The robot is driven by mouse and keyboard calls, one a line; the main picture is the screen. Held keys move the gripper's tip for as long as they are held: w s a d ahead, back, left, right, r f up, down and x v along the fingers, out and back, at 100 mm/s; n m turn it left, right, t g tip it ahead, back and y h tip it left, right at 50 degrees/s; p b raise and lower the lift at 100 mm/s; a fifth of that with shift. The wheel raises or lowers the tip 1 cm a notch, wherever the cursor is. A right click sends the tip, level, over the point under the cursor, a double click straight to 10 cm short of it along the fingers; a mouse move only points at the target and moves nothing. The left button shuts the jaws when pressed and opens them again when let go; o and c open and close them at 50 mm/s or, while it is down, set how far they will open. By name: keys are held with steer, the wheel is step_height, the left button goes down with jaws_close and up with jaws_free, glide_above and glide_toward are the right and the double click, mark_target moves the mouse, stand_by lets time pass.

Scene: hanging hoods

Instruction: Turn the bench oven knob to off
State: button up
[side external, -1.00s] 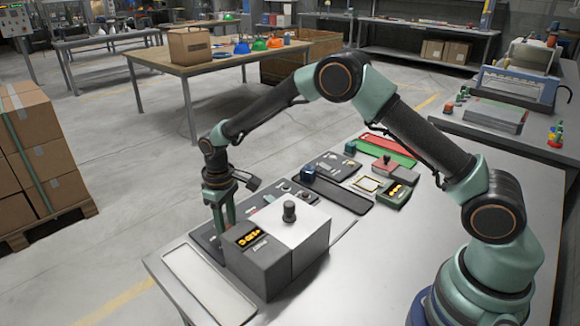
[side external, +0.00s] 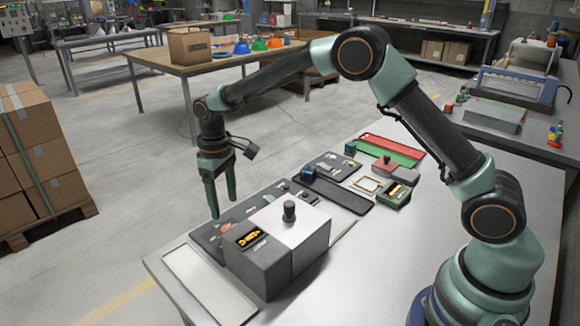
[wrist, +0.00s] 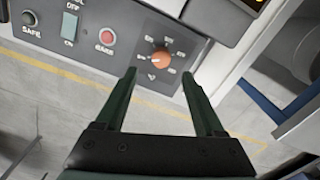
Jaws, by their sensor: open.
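The orange knob (wrist: 161,60) sits on a dark grey panel (wrist: 205,48) in the wrist view, ringed by small labels. A pale mark on the knob seems to point left; I cannot read the label there. In the side view the oven (side external: 272,262) is a grey box with a lit amber display (side external: 249,237). My gripper (side external: 223,208) hangs beyond the oven, fingers pointing down. In the wrist view my gripper (wrist: 160,76) is open and empty, its fingertips either side of the knob's line and seemingly short of it.
A black SAFE knob (wrist: 29,18), a green switch (wrist: 69,25) and a red BAKE button (wrist: 106,36) share the panel. A dark post (side external: 289,211) stands on the oven. A pale tray (side external: 208,283) lies left of it. Open floor lies beyond the bench edge.

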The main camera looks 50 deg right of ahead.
steer(key=shift+r, duration=2.3)
steer(key=s+d+r+m+t, duration=0.25)
steer(key=s+d+r, duration=0.35)
steer(key=s+r, duration=0.4)
steer(key=s+d+r+m+t, duration=0.1)
steer(key=s+d+t, duration=0.2)
steer(key=s, duration=0.8)
steer(key=shift+s+d, duration=0.35)
steer(key=shift+d, duration=0.75)
steer(key=shift+m, duration=0.25)
